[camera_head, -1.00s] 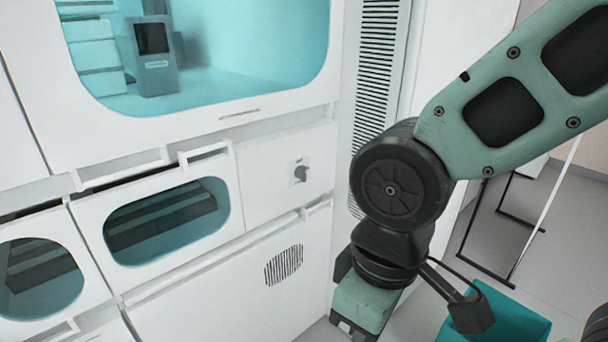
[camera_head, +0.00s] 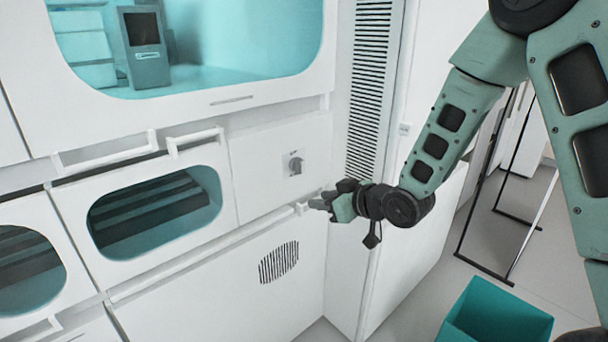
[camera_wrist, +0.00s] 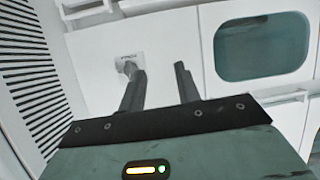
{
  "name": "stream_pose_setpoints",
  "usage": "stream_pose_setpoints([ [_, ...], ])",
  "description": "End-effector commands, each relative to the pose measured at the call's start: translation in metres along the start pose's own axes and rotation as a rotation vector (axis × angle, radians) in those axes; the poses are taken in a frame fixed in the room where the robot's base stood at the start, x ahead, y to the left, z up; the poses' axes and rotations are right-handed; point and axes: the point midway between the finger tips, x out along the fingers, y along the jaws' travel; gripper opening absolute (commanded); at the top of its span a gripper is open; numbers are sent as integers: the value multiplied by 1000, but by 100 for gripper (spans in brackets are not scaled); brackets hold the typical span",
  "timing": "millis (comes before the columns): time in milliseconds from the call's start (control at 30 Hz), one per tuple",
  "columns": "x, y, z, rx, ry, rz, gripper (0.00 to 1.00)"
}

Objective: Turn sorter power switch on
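The sorter power switch (camera_head: 294,164) is a small grey rotary knob on a white panel of the sorter, right of the teal window. In the wrist view the switch (camera_wrist: 126,66) shows just beyond the tip of the left finger, which hides part of it. My gripper (camera_head: 322,202) is below and to the right of the switch in the head view, apart from it. In the wrist view my gripper (camera_wrist: 160,72) has its two dark fingers apart, with nothing between them but the white panel behind.
White bar handles (camera_head: 195,140) stick out along the cabinet front. A slotted vent strip (camera_head: 370,90) runs up the column to the right. A teal open bin (camera_head: 495,318) stands on the floor at the lower right. Black frame legs (camera_head: 485,265) stand near it.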

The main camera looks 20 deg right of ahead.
Motion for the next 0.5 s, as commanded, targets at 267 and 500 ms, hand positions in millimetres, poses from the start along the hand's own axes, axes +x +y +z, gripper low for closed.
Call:
stream_pose_setpoints([
  [267, -9, 70, 16, 49, 343, 65, 33],
  [500, -7, 80, 11, 52, 406, 74, 33],
])
